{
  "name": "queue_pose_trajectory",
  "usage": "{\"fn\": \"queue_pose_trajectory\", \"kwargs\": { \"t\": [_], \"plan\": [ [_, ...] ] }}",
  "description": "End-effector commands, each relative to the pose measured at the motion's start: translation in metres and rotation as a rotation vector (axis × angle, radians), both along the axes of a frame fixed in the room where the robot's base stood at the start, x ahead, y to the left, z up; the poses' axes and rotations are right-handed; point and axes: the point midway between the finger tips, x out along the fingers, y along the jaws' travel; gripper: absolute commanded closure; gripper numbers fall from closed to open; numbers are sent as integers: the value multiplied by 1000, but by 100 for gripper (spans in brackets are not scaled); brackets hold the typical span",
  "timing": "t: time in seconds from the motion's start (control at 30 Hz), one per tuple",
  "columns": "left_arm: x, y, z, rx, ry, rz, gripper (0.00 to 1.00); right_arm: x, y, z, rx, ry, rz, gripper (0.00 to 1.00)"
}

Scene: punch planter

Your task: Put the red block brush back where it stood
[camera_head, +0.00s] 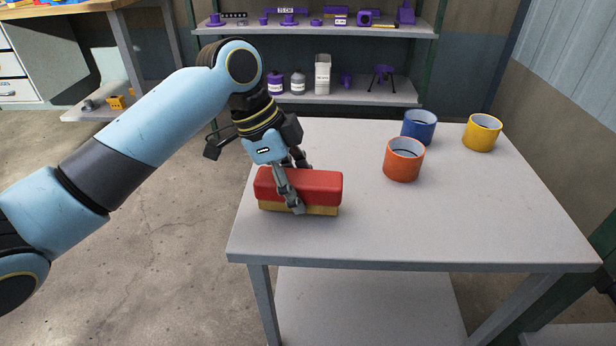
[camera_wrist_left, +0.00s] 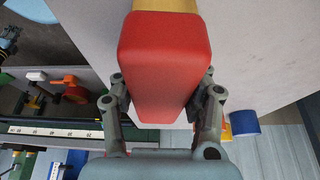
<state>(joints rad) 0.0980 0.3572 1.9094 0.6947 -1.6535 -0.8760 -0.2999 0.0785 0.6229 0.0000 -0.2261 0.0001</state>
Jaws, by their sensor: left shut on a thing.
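The red block brush (camera_head: 318,184) has a red top over a tan lower layer and is at the left part of the grey table (camera_head: 420,240). My left gripper (camera_head: 294,190) is shut on it from above, with a finger across its front side. In the left wrist view the red block (camera_wrist_left: 165,65) fills the middle between the two fingers (camera_wrist_left: 165,105). The brush looks level and at or just above the table top; I cannot tell if it touches. My right gripper is not in view.
An orange cup (camera_head: 403,162), a blue cup (camera_head: 419,130) and a yellow cup (camera_head: 482,135) stand at the table's back right. The front and middle of the table are clear. Shelves (camera_head: 345,93) with purple items stand behind.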

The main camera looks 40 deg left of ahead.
Motion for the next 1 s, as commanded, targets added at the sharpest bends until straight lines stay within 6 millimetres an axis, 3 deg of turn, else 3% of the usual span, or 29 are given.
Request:
{"fn": "queue_pose_trajectory", "kwargs": {
  "t": [0.5, 0.53, 0.7, 1.0],
  "plan": [
    [-1, 0, -9, 1, 1, -1, 84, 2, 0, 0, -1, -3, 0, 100],
    [-1, 0, -10, 1, 1, -1, 52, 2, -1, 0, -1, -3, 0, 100],
    [-1, 0, -9, 1, 1, -1, 30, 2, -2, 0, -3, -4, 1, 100],
    [0, 0, -10, 2, 0, -2, 30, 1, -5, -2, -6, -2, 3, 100]
  ]
}}
